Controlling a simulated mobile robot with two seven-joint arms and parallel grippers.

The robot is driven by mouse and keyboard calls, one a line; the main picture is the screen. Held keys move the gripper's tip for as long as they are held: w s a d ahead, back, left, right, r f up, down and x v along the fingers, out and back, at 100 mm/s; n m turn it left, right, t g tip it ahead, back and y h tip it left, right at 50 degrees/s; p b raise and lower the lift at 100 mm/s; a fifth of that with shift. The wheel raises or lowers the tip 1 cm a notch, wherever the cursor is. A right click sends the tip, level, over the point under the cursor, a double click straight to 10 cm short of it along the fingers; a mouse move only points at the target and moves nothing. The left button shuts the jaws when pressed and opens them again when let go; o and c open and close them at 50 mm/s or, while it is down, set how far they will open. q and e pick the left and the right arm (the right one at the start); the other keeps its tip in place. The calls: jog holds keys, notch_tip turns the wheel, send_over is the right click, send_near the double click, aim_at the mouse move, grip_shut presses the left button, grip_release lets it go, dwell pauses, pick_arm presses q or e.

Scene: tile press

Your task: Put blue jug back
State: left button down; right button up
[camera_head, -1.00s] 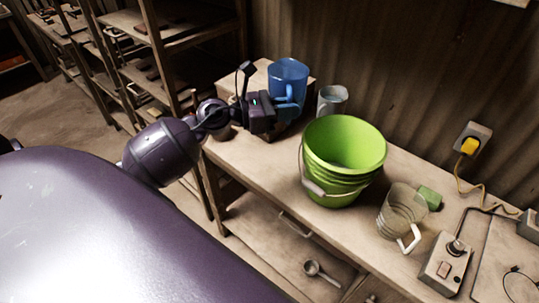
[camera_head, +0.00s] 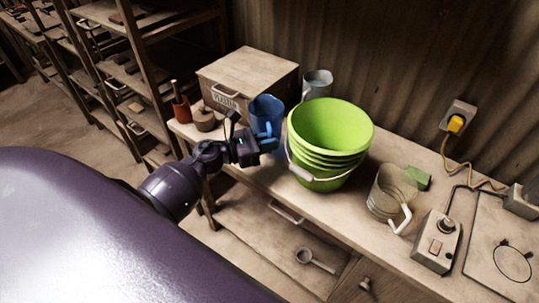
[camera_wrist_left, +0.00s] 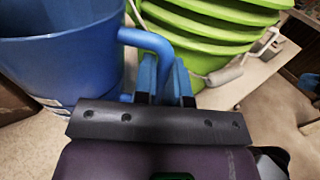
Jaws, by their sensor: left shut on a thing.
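The blue jug (camera_head: 266,112) is upright at the bench, between the wooden box and the green bucket. My left gripper (camera_head: 268,144) is shut on its handle. In the left wrist view the jug (camera_wrist_left: 62,65) fills the upper left, and the blue fingers of the left gripper (camera_wrist_left: 164,78) close on the handle's lower part. The jug's base is low over the bench top; I cannot tell if it touches. My right gripper is not in view.
A wooden box (camera_head: 245,80) labelled plaster stands behind the jug. Green stacked buckets (camera_head: 330,145) are close on its right, a grey jug (camera_head: 318,84) behind. A clear jug (camera_head: 388,195) stands farther right. A red pot (camera_head: 182,110) sits at the bench's left end.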

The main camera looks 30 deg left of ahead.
pick_arm(q)
jog(key=shift+f, duration=0.55)
notch_tip(320, 180, down, 4)
jog(key=shift+r, duration=0.2)
jog(key=shift+f+b, duration=0.15)
jog(key=shift+b, duration=0.3)
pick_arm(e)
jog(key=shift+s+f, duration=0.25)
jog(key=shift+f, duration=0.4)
pick_arm(q)
jog(key=c, duration=1.2)
grip_release()
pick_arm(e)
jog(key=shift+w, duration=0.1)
